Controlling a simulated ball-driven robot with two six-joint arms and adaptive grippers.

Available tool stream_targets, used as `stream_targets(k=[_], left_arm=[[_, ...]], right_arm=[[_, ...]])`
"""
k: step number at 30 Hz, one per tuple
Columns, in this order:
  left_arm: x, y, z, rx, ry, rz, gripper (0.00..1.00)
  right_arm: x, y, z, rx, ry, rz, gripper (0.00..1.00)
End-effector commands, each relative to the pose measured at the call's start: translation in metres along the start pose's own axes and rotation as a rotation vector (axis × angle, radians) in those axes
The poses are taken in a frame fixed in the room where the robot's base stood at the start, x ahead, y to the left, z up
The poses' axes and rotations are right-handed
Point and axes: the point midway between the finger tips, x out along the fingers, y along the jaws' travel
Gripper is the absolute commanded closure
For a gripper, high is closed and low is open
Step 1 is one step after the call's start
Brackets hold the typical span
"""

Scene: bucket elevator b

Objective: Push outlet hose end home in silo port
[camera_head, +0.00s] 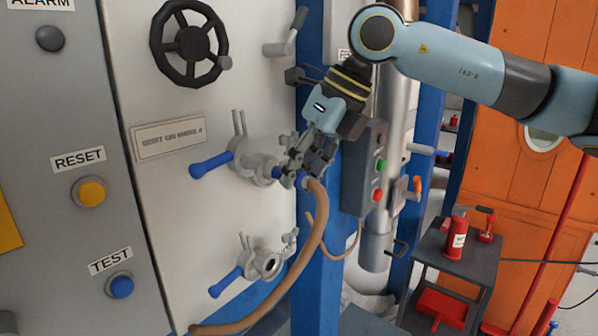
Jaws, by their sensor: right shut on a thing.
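The outlet hose (316,236) is tan and curves from my right gripper down to the lower left. My right gripper (301,167) comes in from the upper right and is shut on the hose near its upper end, where a bit of blue shows. The gripper is at the mouth of the upper grey port (256,165), which has a blue lever on its left. The fingers hide the joint, so I cannot tell how deep the hose end sits. A lower port (267,263) with a blue lever is open and empty. My left gripper is out of view.
A black handwheel (190,43) is above the ports. A blue post (319,262) stands right behind the hose. A grey box (364,168) with green and red buttons is close to the right of my gripper. A cart (443,268) with a red extinguisher (457,235) stands farther right.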

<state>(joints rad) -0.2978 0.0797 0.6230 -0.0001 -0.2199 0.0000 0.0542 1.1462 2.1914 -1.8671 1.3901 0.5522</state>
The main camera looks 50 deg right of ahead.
Motion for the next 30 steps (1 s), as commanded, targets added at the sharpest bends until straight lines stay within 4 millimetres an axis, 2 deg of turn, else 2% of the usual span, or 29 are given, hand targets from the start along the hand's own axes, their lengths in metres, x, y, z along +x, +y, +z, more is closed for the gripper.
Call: stream_targets(k=[30], left_arm=[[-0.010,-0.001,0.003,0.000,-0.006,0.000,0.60]], right_arm=[[-0.005,0.000,-0.011,0.000,-0.001,0.000,1.00]])
